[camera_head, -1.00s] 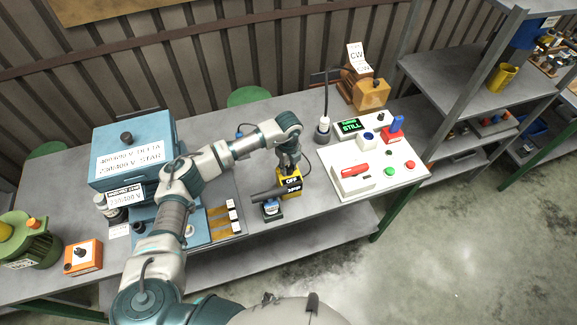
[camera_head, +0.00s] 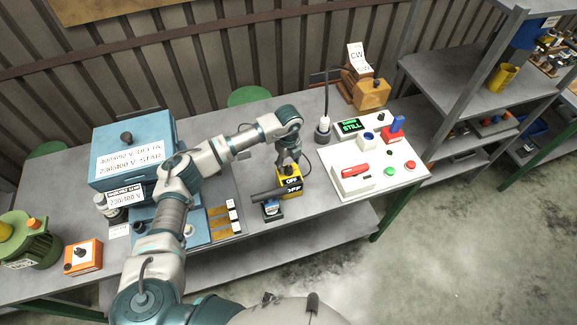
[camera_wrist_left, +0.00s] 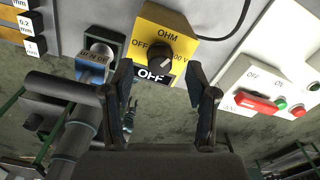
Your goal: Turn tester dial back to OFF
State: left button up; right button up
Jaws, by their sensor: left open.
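The yellow tester (camera_head: 290,188) stands on the bench in front of my left gripper (camera_head: 289,164). In the left wrist view the tester (camera_wrist_left: 178,22) is marked OHM, with OFF on the left of its dark round dial (camera_wrist_left: 160,54) and a voltage mark on the right. The dial's exact pointing is hard to tell. My left gripper (camera_wrist_left: 161,85) is open, its fingers spread to either side below the dial, and nothing is held. My right gripper is not in view.
A dark cylindrical tool (camera_head: 266,195) and a small blue-labelled device (camera_head: 272,208) lie left of the tester. A white panel (camera_head: 408,172) with a red handle and buttons is at right. A blue box (camera_head: 135,150) stands at left. Bare bench shows right of the tester.

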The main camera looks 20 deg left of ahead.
aim_at(288, 167)
pick_arm(q)
notch_tip(288, 167, up, 9)
jog(key=shift+r, duration=0.15)
